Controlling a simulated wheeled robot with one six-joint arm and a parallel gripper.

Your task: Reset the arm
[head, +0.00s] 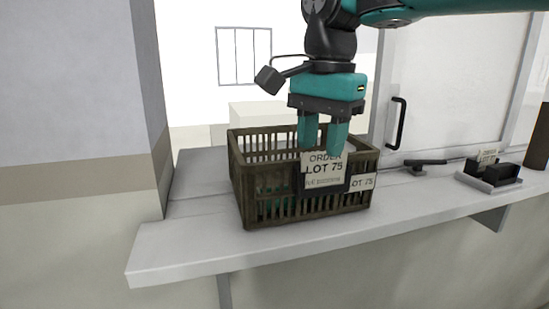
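My gripper (323,148) points down over the front right part of a brown slatted crate (255,207). Its two teal fingers are apart with a gap between them, and nothing shows gripped in that gap. Right below the fingertips is an order card (322,172) reading "ORDER LOT 75", in a dark holder at the crate's front. Whether the fingertips touch the card I cannot tell. A smaller "LOT 75" label (362,183) is on the crate, to the right of the card. Something green shows faintly through the slats; most of the crate's inside is hidden.
The crate stands on a pale counter (200,245) that runs along an opening in the wall. To the right are a dark flat tool (425,162) and a black holder (490,178) with another card. A black door handle (398,123) is behind. The counter's front left is clear.

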